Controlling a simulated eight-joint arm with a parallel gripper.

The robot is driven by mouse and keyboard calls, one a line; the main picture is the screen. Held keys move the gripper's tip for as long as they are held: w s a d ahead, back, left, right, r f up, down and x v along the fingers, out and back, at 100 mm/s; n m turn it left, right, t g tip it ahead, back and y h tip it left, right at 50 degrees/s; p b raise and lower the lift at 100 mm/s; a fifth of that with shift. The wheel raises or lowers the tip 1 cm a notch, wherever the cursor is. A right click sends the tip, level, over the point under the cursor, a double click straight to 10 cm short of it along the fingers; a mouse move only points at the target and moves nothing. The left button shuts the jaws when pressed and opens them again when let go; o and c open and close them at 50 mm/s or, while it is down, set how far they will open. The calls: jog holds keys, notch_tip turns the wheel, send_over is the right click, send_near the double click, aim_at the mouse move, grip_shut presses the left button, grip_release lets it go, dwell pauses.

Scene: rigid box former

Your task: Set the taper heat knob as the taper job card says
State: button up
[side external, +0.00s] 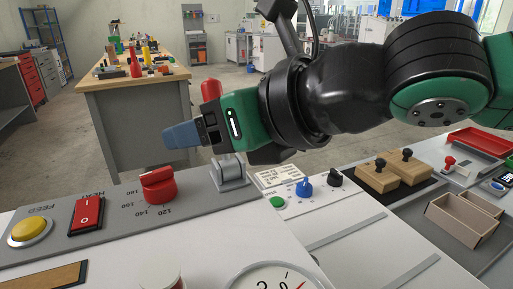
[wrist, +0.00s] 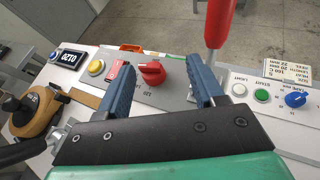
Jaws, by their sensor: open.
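A red knob (side external: 158,186) with a printed number scale, 120 and 140 among its marks, sits on the grey panel. It also shows in the wrist view (wrist: 151,72), framed between the fingers but farther off. My gripper (side external: 176,135) is open and empty, above and slightly right of the knob, not touching it. Its two blue fingers (wrist: 158,66) stand apart in the wrist view.
A lever with a red handle (wrist: 218,22) stands close right of the fingers. A red rocker switch (side external: 87,214) and yellow button (side external: 30,231) lie left of the knob. A green button (side external: 277,203), blue knob (side external: 304,188) and black knob (side external: 334,177) lie right.

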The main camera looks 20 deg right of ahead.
jog(key=d+n+g+h, duration=0.4)
jog(key=d+n+h, duration=0.2)
jog(key=d+n, duration=1.8)
jog(key=shift+s+n, duration=0.3)
jog(key=shift+n, duration=5.6)
notch_tip(320, 180, down, 16)
jog(key=s+d+m, duration=0.1)
jog(key=m, duration=0.3)
jog(key=shift+s+d+f+m+g, duration=0.15)
jog(key=shift+s+d+m+g, duration=0.15)
jog(key=shift+s+d, duration=0.1)
